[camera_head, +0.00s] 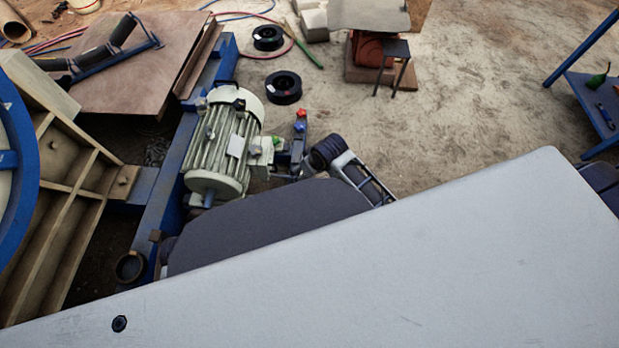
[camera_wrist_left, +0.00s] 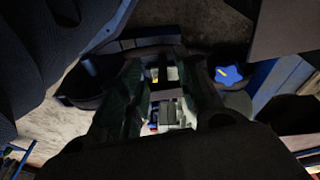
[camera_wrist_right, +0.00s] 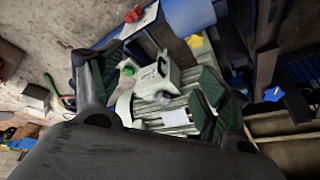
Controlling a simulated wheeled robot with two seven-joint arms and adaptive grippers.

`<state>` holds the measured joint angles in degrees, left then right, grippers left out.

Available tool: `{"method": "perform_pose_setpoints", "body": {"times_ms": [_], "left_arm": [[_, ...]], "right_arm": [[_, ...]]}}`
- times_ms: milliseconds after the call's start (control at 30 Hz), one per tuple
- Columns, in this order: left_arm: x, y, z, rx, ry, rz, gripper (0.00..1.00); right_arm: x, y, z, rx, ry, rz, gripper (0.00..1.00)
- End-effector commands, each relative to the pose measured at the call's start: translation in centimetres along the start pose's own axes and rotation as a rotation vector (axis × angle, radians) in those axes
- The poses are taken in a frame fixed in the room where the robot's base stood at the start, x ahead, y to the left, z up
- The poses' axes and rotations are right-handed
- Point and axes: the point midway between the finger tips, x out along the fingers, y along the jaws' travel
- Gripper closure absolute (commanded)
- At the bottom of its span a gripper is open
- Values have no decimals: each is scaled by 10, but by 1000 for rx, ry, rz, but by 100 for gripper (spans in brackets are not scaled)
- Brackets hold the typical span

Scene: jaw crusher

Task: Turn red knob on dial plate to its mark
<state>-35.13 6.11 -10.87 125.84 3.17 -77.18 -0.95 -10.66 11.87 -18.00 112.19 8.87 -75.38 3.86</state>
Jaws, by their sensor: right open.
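A small red knob (camera_head: 301,114) shows in the head view above a blue part, on a dark bracket beside the grey motor.
The ribbed motor (camera_head: 219,143) sits on a blue frame (camera_head: 175,185). A large pale panel (camera_head: 420,260) hides the lower right of the head view. Black spools (camera_head: 284,87) and hoses lie on the ground behind. A blue rack (camera_head: 590,105) stands at right.

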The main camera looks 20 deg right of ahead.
Motion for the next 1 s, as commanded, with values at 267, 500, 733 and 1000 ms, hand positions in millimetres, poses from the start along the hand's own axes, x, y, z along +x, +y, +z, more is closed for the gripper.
{"method": "perform_pose_setpoints", "body": {"times_ms": [267, 500, 733, 1000], "left_arm": [[6, 3, 2, 0, 18, 10, 66], [8, 6, 1, -1, 39, 22, 66], [6, 9, -3, -2, 68, 33, 66], [4, 12, -9, -3, 99, 45, 66]], "right_arm": [[41, 4, -30, 64, -2, -29, 24], [80, 14, -43, 207, -32, -57, 24], [119, 31, -44, 430, -79, -76, 24], [155, 56, -36, 749, -135, -79, 24]]}}
